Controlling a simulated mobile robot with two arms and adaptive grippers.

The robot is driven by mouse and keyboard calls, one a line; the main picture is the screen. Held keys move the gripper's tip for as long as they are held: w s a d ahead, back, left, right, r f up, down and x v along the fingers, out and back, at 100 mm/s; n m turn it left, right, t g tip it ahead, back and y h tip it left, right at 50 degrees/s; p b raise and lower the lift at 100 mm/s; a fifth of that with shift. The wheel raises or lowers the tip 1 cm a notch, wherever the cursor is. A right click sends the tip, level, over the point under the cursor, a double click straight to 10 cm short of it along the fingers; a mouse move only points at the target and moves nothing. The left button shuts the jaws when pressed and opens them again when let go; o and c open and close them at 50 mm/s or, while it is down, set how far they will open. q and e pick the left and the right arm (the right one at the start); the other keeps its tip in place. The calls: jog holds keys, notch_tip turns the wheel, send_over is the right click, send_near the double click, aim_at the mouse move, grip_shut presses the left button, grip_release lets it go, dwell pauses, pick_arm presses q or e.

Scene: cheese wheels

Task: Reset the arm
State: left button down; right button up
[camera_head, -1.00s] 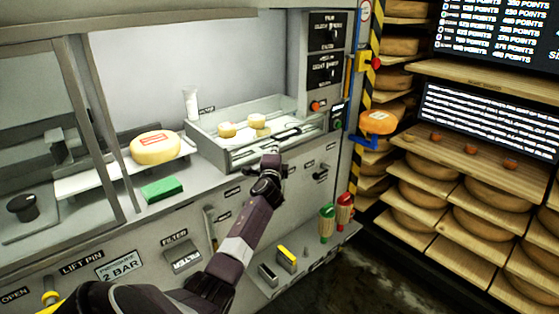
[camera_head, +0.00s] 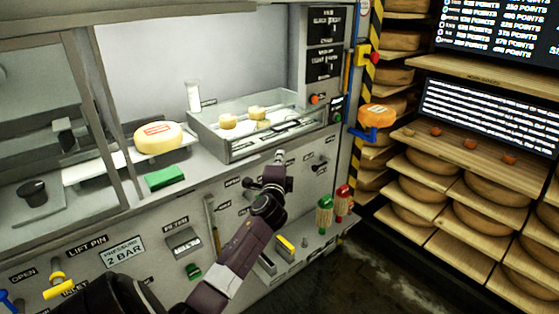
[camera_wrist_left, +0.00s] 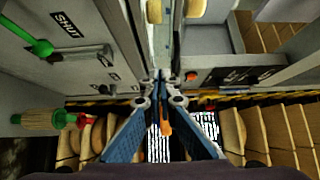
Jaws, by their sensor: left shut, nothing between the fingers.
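My left arm comes up from the bottom of the head view, in front of the grey machine's front panel. Its gripper (camera_head: 279,157) is just below the front edge of the tray (camera_head: 222,148) and seems to hold nothing. In the left wrist view the two blue fingers (camera_wrist_left: 160,80) come together at their tips, with nothing between them. My right gripper does not show in either view.
The tray holds small cheese pieces (camera_head: 258,113). A cheese wheel (camera_head: 158,137) and a green block (camera_head: 165,178) lie to its left. Red and green handles (camera_head: 325,215) stick out at lower right. Shelves of cheese wheels (camera_head: 480,222) stand at right.

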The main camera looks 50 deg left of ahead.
pick_arm(q)
jog(key=shift+s+d, duration=0.35)
jog(key=shift+s, duration=0.1)
jog(key=shift+f, duration=0.15)
